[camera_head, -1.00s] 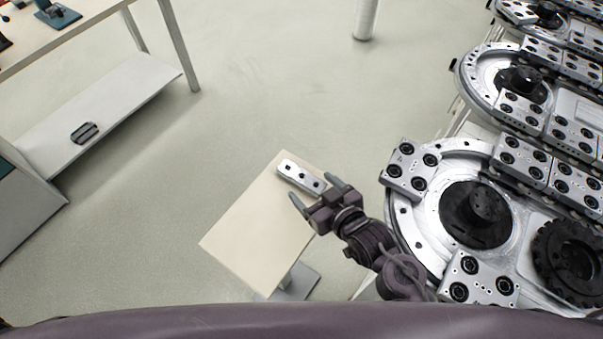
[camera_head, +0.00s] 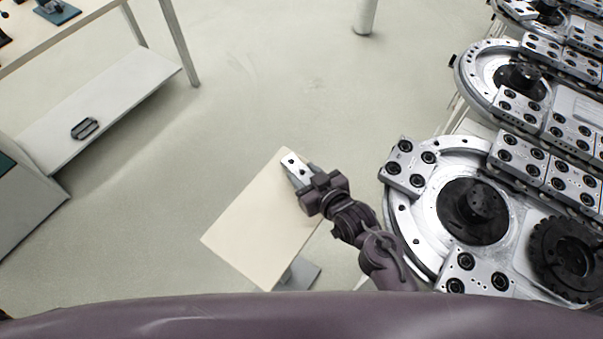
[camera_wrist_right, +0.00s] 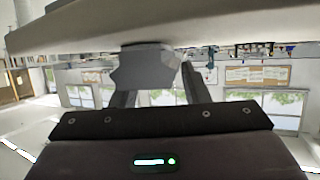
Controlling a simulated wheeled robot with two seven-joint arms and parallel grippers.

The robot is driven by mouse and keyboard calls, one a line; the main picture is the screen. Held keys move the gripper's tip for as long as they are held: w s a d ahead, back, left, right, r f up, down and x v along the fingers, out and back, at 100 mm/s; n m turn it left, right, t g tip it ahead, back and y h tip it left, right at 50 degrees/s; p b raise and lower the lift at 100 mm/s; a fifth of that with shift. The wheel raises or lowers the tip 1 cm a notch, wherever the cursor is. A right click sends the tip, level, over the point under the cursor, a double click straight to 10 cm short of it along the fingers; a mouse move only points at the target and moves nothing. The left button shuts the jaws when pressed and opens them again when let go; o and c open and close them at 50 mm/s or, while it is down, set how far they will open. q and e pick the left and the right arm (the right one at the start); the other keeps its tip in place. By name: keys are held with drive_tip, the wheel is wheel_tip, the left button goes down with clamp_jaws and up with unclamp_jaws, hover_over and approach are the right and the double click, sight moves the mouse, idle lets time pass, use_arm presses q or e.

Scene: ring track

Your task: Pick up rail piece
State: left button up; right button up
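The rail piece (camera_head: 293,163) is a small silver block with dark holes at the far corner of the small beige table (camera_head: 255,225). My right gripper (camera_head: 305,177) is at its near end, with its fingers close along the piece's sides and that end hidden. I see no clear lift off the table. My left gripper is not in view.
A ring track of silver segments with black wheels (camera_head: 475,210) stands at the right, near my right arm. A white workbench with a lower shelf (camera_head: 105,110) is at the upper left. The floor (camera_head: 260,80) between is clear.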

sight(306, 177)
drive_tip(key=shift+f, duration=0.15)
clamp_jaws()
drive_tip(key=shift+r, duration=0.6)
wheel_tip(306, 177, up, 19)
drive_tip(key=b, duration=0.1)
drive_tip(key=d+f+m+t+h, duration=0.2)
drive_tip(key=d+m+h, duration=0.4)
drive_tip(key=d, duration=1.1)
drive_tip(key=shift+w+d+h, duration=0.3)
drive_tip(key=shift+h, duration=0.2)
